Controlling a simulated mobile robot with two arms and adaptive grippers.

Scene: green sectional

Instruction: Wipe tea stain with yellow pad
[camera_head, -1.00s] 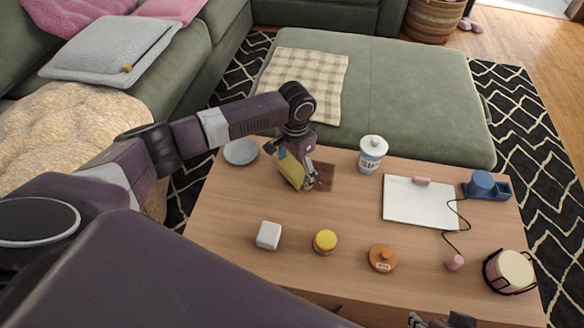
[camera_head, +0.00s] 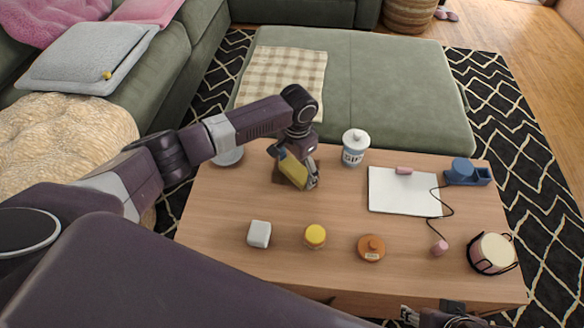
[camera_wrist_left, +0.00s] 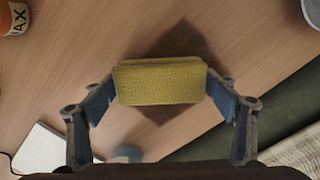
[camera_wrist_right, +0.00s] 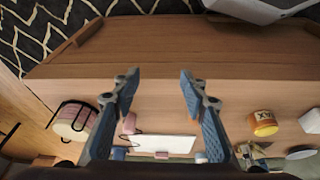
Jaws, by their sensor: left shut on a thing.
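My left gripper (camera_head: 297,178) is shut on the yellow pad (camera_head: 292,170), which is tilted in the head view. In the left wrist view the pad (camera_wrist_left: 160,82) spans between both fingers. The tea stain is a dark brown square patch (camera_head: 279,177) on the wooden table. The pad and gripper are over it and hide most of it. In the left wrist view a corner of the stain (camera_wrist_left: 182,38) shows beyond the pad. I cannot tell whether the pad touches the table. My right gripper (camera_wrist_right: 158,78) is open and empty near the table's front edge.
A whiteboard (camera_head: 400,200) lies right.

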